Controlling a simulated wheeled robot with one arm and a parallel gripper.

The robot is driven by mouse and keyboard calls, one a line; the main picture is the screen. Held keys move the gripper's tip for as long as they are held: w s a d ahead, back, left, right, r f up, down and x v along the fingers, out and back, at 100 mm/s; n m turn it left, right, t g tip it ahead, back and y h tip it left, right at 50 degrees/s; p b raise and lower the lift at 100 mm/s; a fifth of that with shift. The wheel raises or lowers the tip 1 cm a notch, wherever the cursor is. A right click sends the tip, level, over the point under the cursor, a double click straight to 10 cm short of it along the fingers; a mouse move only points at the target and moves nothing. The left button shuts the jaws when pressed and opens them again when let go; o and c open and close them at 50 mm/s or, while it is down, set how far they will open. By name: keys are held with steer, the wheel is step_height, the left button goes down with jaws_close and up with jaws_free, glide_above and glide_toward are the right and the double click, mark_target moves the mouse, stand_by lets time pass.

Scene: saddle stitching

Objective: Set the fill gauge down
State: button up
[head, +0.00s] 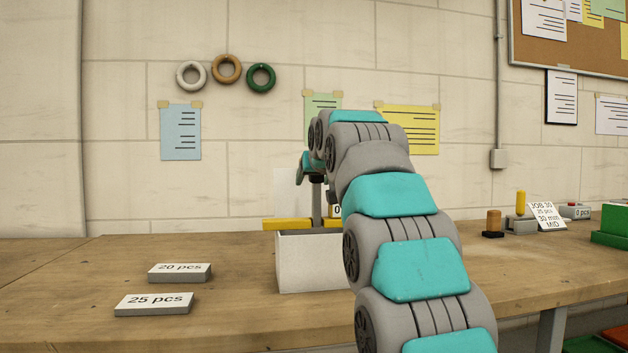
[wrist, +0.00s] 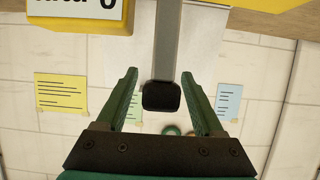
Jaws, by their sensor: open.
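The fill gauge has a yellow crossbar (head: 286,224), a grey upright post (head: 316,203) and a black knob on top. In the head view its crossbar lies across the top of a white box (head: 312,265). A small label reading 0 shows beside the post. In the wrist view the grey post (wrist: 168,45) and black knob (wrist: 161,96) are between my fingers, with a gap on each side. My gripper (wrist: 158,73) is open around the knob and post. In the head view my arm hides part of the gauge and box, and the fingers show only partly.
Two plaques, 20 pcs (head: 180,273) and 25 pcs (head: 154,304), lie on the wooden bench (head: 235,305) to the left. A job card (head: 545,216), a wooden-topped stamp (head: 493,222) and green trays (head: 612,228) are at the right.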

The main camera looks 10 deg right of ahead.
steer(key=r+v, duration=0.1)
steer(key=v, duration=1.1)
